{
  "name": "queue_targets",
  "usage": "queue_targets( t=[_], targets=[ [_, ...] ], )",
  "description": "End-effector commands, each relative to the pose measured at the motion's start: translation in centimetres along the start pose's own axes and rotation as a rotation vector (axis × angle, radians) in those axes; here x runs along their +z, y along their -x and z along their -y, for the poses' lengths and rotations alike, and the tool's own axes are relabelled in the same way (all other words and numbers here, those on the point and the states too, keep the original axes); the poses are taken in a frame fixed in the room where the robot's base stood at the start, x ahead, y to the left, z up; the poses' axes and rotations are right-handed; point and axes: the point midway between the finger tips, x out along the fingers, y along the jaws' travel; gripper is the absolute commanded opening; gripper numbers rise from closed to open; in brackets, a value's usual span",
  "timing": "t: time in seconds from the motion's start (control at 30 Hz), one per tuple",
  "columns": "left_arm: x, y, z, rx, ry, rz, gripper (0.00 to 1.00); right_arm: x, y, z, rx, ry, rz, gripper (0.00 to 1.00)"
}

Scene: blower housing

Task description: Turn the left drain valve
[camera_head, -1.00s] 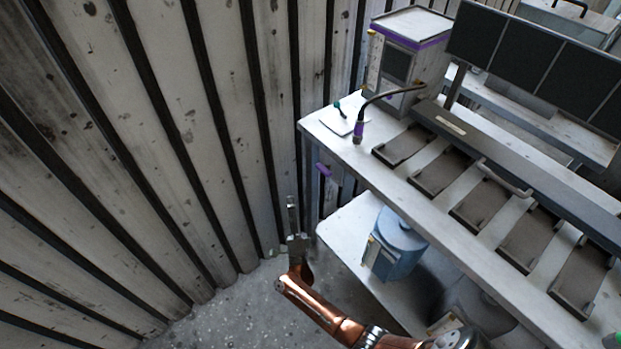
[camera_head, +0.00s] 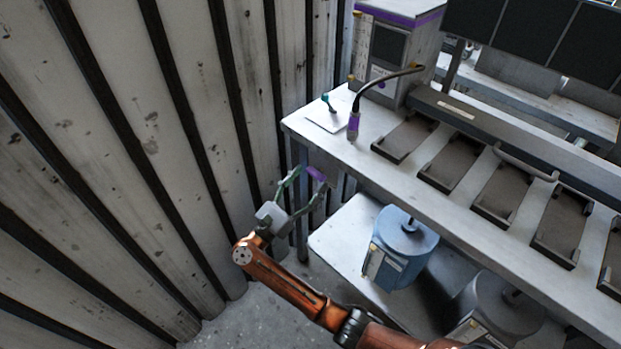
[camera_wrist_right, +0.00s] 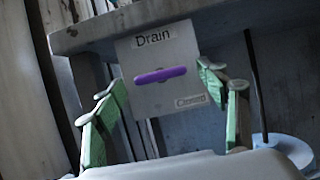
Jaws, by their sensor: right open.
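The drain valve has a purple bar handle (camera_wrist_right: 160,75) lying nearly level on a grey plate (camera_wrist_right: 158,102) marked "Drain", with a small label that seems to read "Closed". In the head view the purple handle (camera_head: 316,173) shows at the bench's left end, below the top. My right gripper (camera_head: 306,179) is open in front of it. In the right wrist view the open fingers (camera_wrist_right: 162,82) stand on either side of the handle, apart from it. Whether they reach its depth is hard to tell. My left gripper is not in view.
A corrugated wall (camera_head: 120,120) runs close on the left. The bench top (camera_head: 335,150) overhangs above the valve. Below it, a lower shelf (camera_head: 335,245) holds a blue canister (camera_head: 403,245) and a grey one (camera_head: 500,305). Black trays (camera_head: 405,137) line the bench.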

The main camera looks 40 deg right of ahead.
Motion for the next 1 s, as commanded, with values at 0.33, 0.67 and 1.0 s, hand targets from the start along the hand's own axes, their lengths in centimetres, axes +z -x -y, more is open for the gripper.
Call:
queue_targets(
  t=[0.33,0.67,1.0],
  targets=[
    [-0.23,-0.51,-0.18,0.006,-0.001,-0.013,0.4,-0.02,-1.45,-0.01,0.002,0.001,0.001,0.67],
    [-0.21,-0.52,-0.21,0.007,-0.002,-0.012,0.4,0.0,-1.41,-0.03,0.002,0.001,0.001,0.52],
    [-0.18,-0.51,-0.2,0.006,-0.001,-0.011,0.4,0.01,-1.38,-0.04,0.002,0.001,0.001,0.28]
  ],
)
